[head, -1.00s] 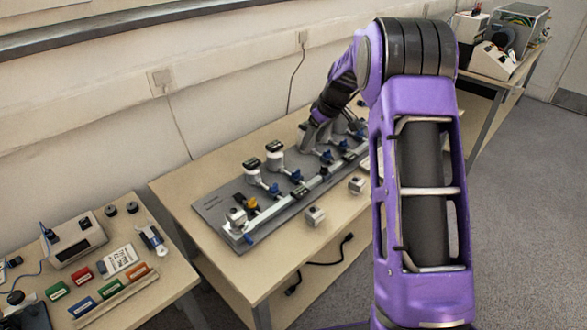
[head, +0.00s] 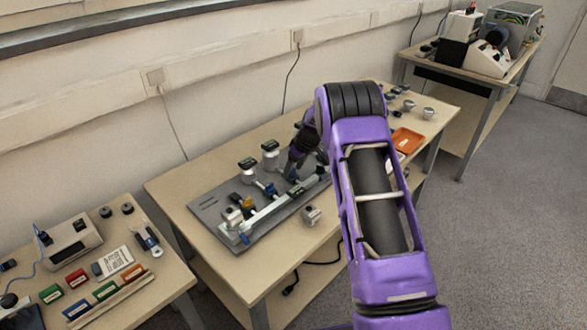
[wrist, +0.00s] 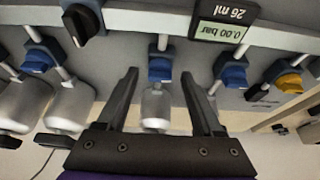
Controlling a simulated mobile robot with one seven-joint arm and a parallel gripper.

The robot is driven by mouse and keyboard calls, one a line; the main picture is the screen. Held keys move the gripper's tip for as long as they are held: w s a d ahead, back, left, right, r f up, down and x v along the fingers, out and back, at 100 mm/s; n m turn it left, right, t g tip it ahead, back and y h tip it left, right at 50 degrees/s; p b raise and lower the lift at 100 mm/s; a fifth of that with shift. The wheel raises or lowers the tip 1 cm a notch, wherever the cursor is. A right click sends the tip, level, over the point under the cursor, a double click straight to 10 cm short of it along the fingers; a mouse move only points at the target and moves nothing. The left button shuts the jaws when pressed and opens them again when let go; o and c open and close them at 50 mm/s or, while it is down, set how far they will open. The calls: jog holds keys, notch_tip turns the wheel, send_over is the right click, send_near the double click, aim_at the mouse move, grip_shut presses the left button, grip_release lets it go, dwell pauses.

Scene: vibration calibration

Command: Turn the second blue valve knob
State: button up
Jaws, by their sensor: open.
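The valve board (head: 212,205) lies on the middle table with a row of valve knobs. In the wrist view a yellow knob (wrist: 288,78) is at the right. Left of it are a blue knob (wrist: 231,72), a second blue knob (wrist: 160,69) and another blue knob (wrist: 42,56). My gripper (wrist: 158,74) is open, its fingertips apart on either side of the second blue knob, with visible gaps. In the head view my gripper (head: 290,172) is over the board, its fingers partly hidden. The first blue knob (head: 270,190) and yellow knob (head: 248,203) show left of it.
A display (wrist: 222,30) reads 0.00 bar and 26 ml. A small grey block (head: 312,215) stands in front of the board. An orange tray (head: 407,140) lies at the table's right.

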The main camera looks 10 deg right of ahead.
grip_shut()
dwell(0.3)
jog(key=shift+m, duration=0.3)
jog(key=m+h+b, duration=0.1)
jog(key=m, duration=0.2)
jog(key=shift+a+m+t, duration=0.15)
jog(key=shift+m+t, duration=0.15)
jog(key=shift+t, duration=0.1)
jog(key=m+h, duration=0.1)
jog(key=m, duration=0.1)
jog(key=m+h, duration=0.1)
jog(key=m, duration=0.2)
jog(key=shift+a+h, duration=0.2)
jog(key=shift+h, duration=0.1)
jog(key=m, duration=0.2)
jog(key=m+h, duration=0.1)
jog(key=m, duration=0.1)
jog(key=shift+m+g+h, duration=0.3)
jog(key=shift+m, duration=0.1)
jog(key=shift+a+m+g+h+b, duration=0.1)
jog(key=shift+m+g+h+b, duration=0.45)
jog(key=shift+m, duration=1.35)
